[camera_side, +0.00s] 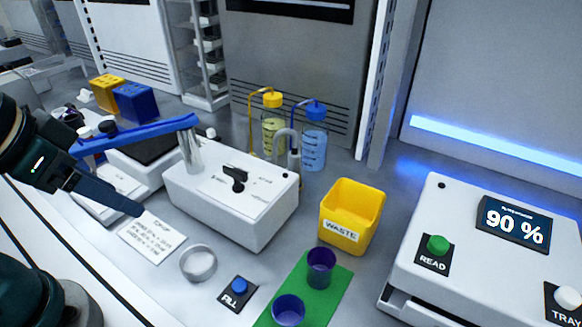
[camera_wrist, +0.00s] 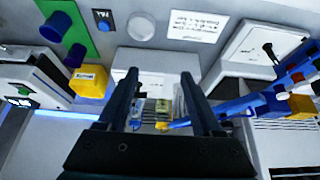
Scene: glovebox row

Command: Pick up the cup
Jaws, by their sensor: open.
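A yellow waste bin (camera_side: 352,215) stands close behind the cups. A white box with a black knob (camera_side: 233,180) and a blue bar (camera_side: 140,135) lie near my gripper. A shallow round dish (camera_side: 198,263) and a blue button (camera_side: 239,287) are left of the mat. A reader (camera_side: 480,240) is at right.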

